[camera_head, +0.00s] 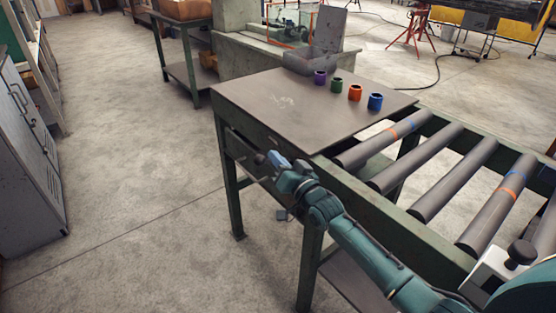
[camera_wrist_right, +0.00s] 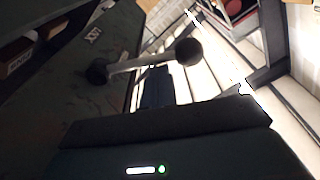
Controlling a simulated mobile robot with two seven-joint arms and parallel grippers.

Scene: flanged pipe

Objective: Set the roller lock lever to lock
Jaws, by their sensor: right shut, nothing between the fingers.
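The roller lock lever shows in the right wrist view as a pale rod (camera_wrist_right: 135,64) between a dark round hub (camera_wrist_right: 97,72) on the dark green frame side and a black ball knob (camera_wrist_right: 188,52). In the head view it is small and largely hidden by my right gripper, so its setting is hard to tell. My right gripper (camera_head: 272,160) is at the side of the table frame, its fingers together and empty. In the wrist view its bluish fingers (camera_wrist_right: 157,86) are just below the rod; I cannot tell whether they touch it. My left gripper is not in view.
The floor left of the table (camera_head: 130,180) is clear; a grey cabinet (camera_head: 28,165) stands beyond.

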